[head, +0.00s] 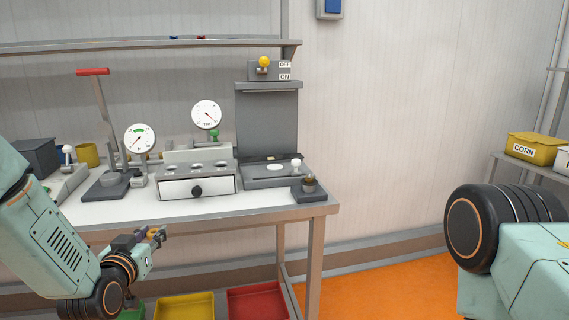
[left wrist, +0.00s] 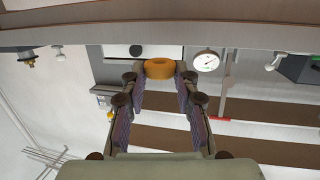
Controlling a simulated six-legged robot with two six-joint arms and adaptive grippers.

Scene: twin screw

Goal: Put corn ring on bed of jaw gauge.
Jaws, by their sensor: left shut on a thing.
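The corn ring (left wrist: 159,69), a thick orange-yellow ring, is held between the fingertips of my left gripper (left wrist: 161,77) in the left wrist view. In the head view my left gripper (head: 152,238) is low in front of the workbench, below the level of its top, with a bit of the ring (head: 153,232) showing at its tip. Two round dials stand on the bench, one at left (head: 139,138) and one further right (head: 206,114); I cannot tell which belongs to the jaw gauge, and its bed is not clear. My right gripper is out of view.
The workbench (head: 270,212) carries a red-handled lever press (head: 103,120), a white drawer box (head: 197,186) and a grey station with a back panel (head: 267,125). Yellow (head: 185,306) and red (head: 255,302) trays lie below. A yellow CORN bin (head: 530,147) stands at far right.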

